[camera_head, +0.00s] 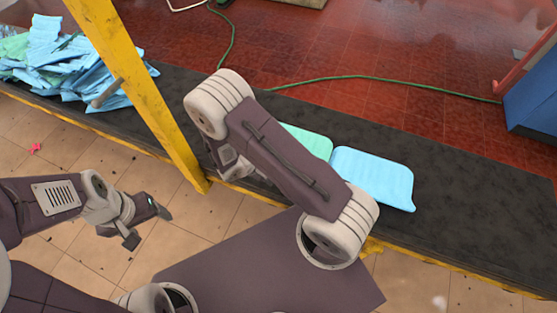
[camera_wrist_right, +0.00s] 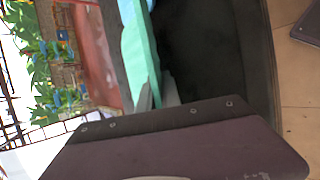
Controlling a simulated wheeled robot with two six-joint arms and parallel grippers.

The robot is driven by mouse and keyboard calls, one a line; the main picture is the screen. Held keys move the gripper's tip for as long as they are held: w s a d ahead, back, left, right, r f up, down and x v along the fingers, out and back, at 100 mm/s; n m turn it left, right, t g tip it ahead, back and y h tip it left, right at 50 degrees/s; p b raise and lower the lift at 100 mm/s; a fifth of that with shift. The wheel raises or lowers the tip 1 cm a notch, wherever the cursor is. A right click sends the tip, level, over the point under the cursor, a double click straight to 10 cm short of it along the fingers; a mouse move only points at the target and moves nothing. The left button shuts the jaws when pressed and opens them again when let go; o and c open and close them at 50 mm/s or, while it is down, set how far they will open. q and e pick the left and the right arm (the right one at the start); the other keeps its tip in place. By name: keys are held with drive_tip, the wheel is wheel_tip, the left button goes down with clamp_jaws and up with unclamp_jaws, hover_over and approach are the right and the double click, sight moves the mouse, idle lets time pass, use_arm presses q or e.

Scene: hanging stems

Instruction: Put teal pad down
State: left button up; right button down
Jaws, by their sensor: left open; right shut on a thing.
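The teal pad (camera_head: 312,140) shows partly past my right arm in the head view, over the dark belt (camera_head: 460,220), with its near part hidden. In the right wrist view my right gripper (camera_wrist_right: 157,97) is shut on the edge of the teal pad (camera_wrist_right: 138,48). I cannot tell whether the pad touches the belt. In the head view the right fingers are hidden behind the arm. A light blue pad (camera_head: 374,178) lies flat on the belt, right beside the teal pad. My left gripper (camera_head: 149,226) is open and empty above the tiled floor.
A yellow post (camera_head: 150,105) stands left of my right arm. A heap of blue and teal pads (camera_head: 62,62) lies on the belt's far left. A blue box (camera_head: 533,98) stands at the right. The belt right of the light blue pad is clear.

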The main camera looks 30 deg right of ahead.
drive_tip(key=shift+w+a+f, duration=0.15)
drive_tip(key=shift+w+f, duration=0.15)
drive_tip(key=shift+f, duration=0.3)
drive_tip(key=shift+w+a+f, duration=0.1)
drive_tip(key=shift+w+f, duration=0.15)
drive_tip(key=shift+f, duration=0.3)
drive_tip(key=shift+w+a, duration=0.1)
drive_tip(key=shift+s+d, duration=0.2)
drive_tip(key=shift+s, duration=0.2)
drive_tip(key=c, duration=1.7)
unclamp_jaws()
drive_tip(key=shift+d+r, duration=0.1)
drive_tip(key=shift+o, duration=0.8)
drive_tip(key=shift+w, duration=0.2)
drive_tip(key=shift+s+a+r, duration=0.1)
drive_tip(key=shift+a+r, duration=0.2)
drive_tip(key=shift+a, duration=0.05)
drive_tip(key=v, duration=1.1)
drive_tip(key=s+d+r+m+y, duration=0.2)
drive_tip(key=s+r+m+y, duration=0.3)
drive_tip(key=y, duration=0.4)
drive_tip(key=shift+r+m+g+y, duration=0.3)
drive_tip(key=shift+r+m+y, duration=0.15)
drive_tip(key=shift+m, duration=0.35)
